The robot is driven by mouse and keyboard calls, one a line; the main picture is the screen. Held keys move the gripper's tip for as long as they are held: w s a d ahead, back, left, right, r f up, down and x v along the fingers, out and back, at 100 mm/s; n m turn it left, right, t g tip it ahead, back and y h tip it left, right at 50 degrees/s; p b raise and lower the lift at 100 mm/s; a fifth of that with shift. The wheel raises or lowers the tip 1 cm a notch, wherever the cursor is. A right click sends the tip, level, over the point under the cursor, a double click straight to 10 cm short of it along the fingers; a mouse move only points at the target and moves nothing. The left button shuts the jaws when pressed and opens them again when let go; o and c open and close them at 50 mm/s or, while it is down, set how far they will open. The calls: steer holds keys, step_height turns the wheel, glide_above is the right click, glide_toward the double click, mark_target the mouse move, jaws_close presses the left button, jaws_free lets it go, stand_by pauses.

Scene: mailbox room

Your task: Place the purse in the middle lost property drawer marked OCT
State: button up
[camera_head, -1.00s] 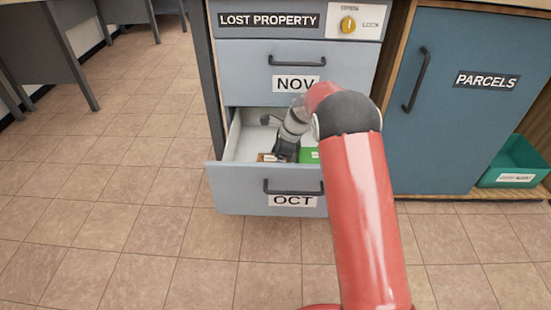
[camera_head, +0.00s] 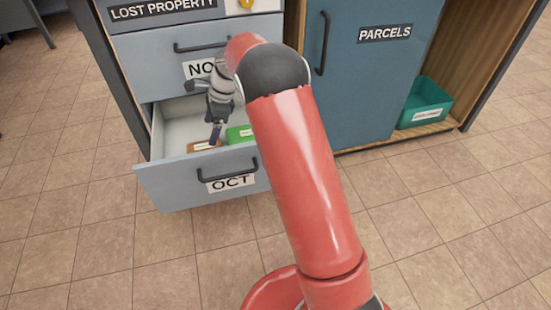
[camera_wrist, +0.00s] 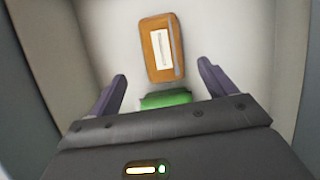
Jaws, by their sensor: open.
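The OCT drawer (camera_head: 160,187) is pulled out under the shut NOV drawer (camera_head: 140,67). Inside lie a flat orange-brown item (camera_head: 201,146) with a white label and a green item (camera_head: 240,133), also labelled. I cannot tell for sure whether either is the purse. My gripper (camera_head: 216,138) points down into the drawer, open, with nothing visible held. In the wrist view, the orange-brown item (camera_wrist: 162,48) lies on the pale drawer floor beyond the fingertips. The green item (camera_wrist: 165,99) shows between the purple-grey fingers, partly hidden by the gripper body.
The drawer's side walls (camera_wrist: 290,60) flank my gripper. The blue PARCELS door (camera_head: 372,75) is shut on the right. A teal bin (camera_head: 428,100) stands on the low shelf beyond it. The tiled floor (camera_head: 80,245) in front is clear.

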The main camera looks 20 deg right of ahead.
steer(key=s+d+r+n+t+h, duration=0.1)
steer(key=s+d+r+n, duration=0.35)
steer(key=s+r, duration=0.4)
steer(key=s+d+r+n+t+h, duration=0.1)
steer(key=s+d+r+n+t, duration=0.15)
steer(key=s+r+n, duration=0.45)
steer(key=s+d+n+t+h, duration=0.1)
steer(key=s+d+n, duration=0.2)
steer(key=s, duration=0.7)
steer(key=s+d+n+t+h, duration=0.1)
steer(key=s+d+n, duration=0.1)
steer(key=s, duration=0.9)
steer(key=shift+s+d+r+n, duration=0.2)
steer(key=shift+d+n, duration=0.2)
steer(key=shift+n, duration=0.35)
step_height(320, 180, up, 10)
steer(key=p, duration=0.9)
steer(key=shift+p, duration=0.4)
